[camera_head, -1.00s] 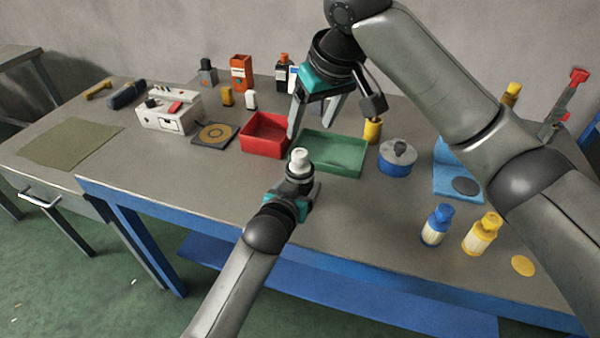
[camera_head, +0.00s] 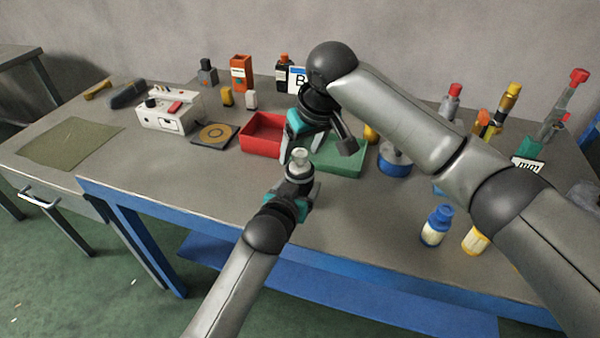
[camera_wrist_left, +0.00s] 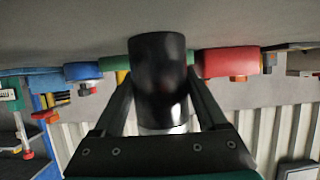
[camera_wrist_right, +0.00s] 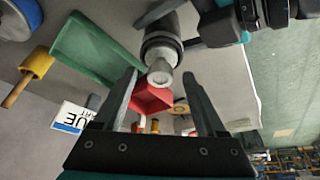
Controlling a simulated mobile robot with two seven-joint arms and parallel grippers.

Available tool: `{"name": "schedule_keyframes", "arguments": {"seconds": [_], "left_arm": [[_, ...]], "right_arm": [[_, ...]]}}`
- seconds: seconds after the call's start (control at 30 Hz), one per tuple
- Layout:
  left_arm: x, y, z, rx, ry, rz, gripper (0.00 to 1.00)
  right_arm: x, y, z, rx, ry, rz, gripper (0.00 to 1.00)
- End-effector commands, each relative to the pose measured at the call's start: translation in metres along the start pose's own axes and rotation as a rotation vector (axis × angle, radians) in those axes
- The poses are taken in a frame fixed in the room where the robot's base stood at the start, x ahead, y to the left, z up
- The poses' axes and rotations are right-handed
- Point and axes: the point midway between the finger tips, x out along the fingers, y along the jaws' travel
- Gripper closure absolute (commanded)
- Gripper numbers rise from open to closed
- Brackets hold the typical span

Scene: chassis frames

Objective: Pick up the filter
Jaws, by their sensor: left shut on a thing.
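A black cylinder with a pale neck and top, apparently the filter (camera_head: 299,159), is held upright in front of the red and green trays. My left gripper (camera_head: 299,178) is shut on it; the left wrist view shows the black body (camera_wrist_left: 158,78) between the two fingers (camera_wrist_left: 160,95). My right gripper (camera_head: 302,145) points down just above and behind its pale top. In the right wrist view the right fingers (camera_wrist_right: 160,78) are spread and empty, with the filter's pale end (camera_wrist_right: 160,76) between and beyond them. Contact cannot be told.
The red tray (camera_head: 248,141) and green tray (camera_head: 347,168) lie just behind the grippers. A blue round container (camera_head: 394,163) and a blue bottle (camera_head: 436,226) stand to the right. A white box (camera_head: 168,112) stands left.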

Motion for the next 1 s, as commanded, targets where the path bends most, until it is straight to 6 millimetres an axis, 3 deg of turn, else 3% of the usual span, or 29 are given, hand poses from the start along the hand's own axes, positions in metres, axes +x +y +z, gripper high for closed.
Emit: {"name": "schedule_keyframes", "arguments": {"seconds": [0.07,0.63,1.0], "left_arm": [[0.0001,-0.0002,0.0013,0.000,-0.003,-0.001,0.93],[0.0001,-0.0003,0.0013,0.000,-0.003,-0.001,0.93],[0.0001,-0.0003,0.0013,0.000,-0.003,-0.001,0.93]], "right_arm": [[-0.0001,-0.0002,0.0001,0.000,0.000,0.000,0.35],[-0.0005,-0.0001,0.0001,0.000,0.000,-0.001,0.99],[-0.0006,0.0000,0.0001,0.000,0.000,0.000,1.00]]}}
